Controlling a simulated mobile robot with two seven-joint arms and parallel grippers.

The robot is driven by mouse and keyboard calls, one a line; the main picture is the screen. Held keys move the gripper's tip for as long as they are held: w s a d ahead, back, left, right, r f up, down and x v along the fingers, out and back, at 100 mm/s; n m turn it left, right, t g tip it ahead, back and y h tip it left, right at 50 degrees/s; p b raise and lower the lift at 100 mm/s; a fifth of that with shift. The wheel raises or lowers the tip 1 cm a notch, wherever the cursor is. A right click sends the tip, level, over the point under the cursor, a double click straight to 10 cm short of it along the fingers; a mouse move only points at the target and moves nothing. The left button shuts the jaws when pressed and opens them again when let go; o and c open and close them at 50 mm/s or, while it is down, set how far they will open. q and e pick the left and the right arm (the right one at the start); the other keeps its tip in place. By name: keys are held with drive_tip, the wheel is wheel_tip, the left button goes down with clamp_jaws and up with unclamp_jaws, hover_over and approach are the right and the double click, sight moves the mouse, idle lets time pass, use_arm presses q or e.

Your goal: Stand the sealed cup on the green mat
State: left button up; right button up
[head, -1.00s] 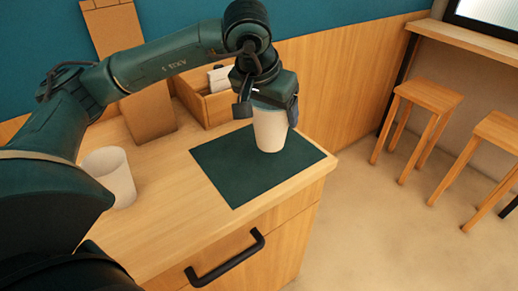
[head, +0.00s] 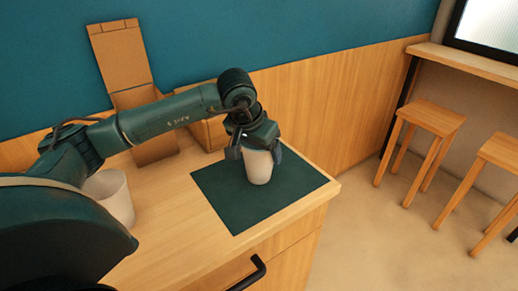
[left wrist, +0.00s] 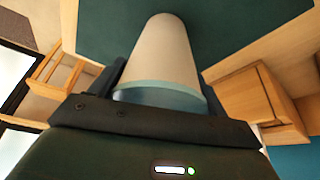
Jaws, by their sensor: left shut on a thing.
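The sealed cup (head: 258,170) is pale and upright over the dark green mat (head: 233,212), toward its back part. In the left wrist view the cup (left wrist: 165,50) shows its blue-green lid (left wrist: 160,93) close to the jaws, with its far end against the mat (left wrist: 102,32). My left gripper (head: 256,152) is shut around the upper part of the cup, and its fingers hide the lid in the head view. Whether the cup's base touches the mat I cannot tell for sure. My right gripper is not in view.
Another pale cup (head: 117,200) stands on the counter at the left, partly behind my left arm. A wooden box (head: 207,135) and a tall brown cardboard piece (head: 125,65) stand at the back. The counter's right edge is close beside the mat. Stools (head: 435,118) stand beyond.

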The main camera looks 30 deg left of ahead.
use_arm(q)
drive_tip(key=shift+f, duration=0.2)
drive_tip(key=o, duration=1.3)
drive_tip(key=shift+r, duration=0.5)
drive_tip(key=v, duration=1.1)
drive_tip(key=shift+s+r, duration=0.15)
drive_tip(key=shift+s, duration=0.1)
